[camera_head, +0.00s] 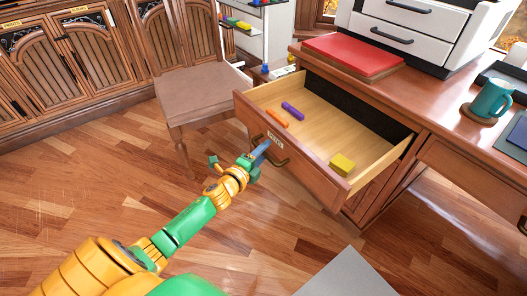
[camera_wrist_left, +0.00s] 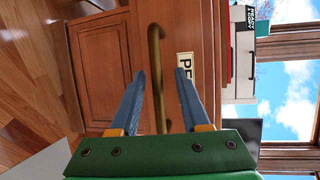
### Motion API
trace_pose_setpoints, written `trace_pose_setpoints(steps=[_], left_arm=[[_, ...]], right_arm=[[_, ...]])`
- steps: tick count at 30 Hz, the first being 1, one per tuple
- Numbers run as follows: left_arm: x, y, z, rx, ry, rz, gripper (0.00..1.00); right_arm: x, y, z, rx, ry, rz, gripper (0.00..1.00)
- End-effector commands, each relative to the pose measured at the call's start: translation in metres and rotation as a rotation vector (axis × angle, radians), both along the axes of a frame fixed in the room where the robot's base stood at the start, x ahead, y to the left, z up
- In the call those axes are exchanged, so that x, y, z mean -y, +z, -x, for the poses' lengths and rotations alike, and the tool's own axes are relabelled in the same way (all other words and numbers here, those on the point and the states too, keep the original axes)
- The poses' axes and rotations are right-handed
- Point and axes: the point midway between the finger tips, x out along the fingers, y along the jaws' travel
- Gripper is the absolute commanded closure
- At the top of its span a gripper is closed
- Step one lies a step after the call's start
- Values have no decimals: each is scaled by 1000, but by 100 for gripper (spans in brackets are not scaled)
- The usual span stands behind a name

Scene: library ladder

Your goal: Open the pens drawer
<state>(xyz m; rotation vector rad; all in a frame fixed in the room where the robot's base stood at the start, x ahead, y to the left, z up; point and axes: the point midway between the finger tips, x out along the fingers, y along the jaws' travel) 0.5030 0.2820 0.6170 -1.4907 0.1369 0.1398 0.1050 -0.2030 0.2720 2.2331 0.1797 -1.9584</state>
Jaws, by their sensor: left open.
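The pens drawer (camera_head: 315,175) stands pulled out of the wooden desk, its inside showing. An orange piece (camera_head: 278,118), a purple piece (camera_head: 292,111) and a yellow block (camera_head: 342,164) lie in it. My left gripper (camera_head: 262,150) is at the drawer front by the handle. In the left wrist view its blue fingers are apart, one on each side of the handle (camera_wrist_left: 156,50); I cannot tell if they touch it. My right gripper is out of view.
On the desk (camera_head: 440,105) are a red book (camera_head: 354,55), a white drawer unit (camera_head: 405,35) and a teal mug (camera_head: 490,100). A wooden chair (camera_head: 200,90) stands left of the drawer.

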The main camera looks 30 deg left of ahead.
Motion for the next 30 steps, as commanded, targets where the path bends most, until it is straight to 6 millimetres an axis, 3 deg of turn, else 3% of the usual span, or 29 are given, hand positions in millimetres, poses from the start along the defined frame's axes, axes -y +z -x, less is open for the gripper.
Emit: trace_pose_setpoints(steps=[8, 20, 30], left_arm=[[1, 0, 6, -3, -2, 1, 54], [1, 13, 67, -3, 1, 2, 54], [0, 13, 70, -1, 0, 0, 54]], right_arm=[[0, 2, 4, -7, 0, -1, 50], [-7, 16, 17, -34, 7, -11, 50], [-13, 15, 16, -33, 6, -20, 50]])
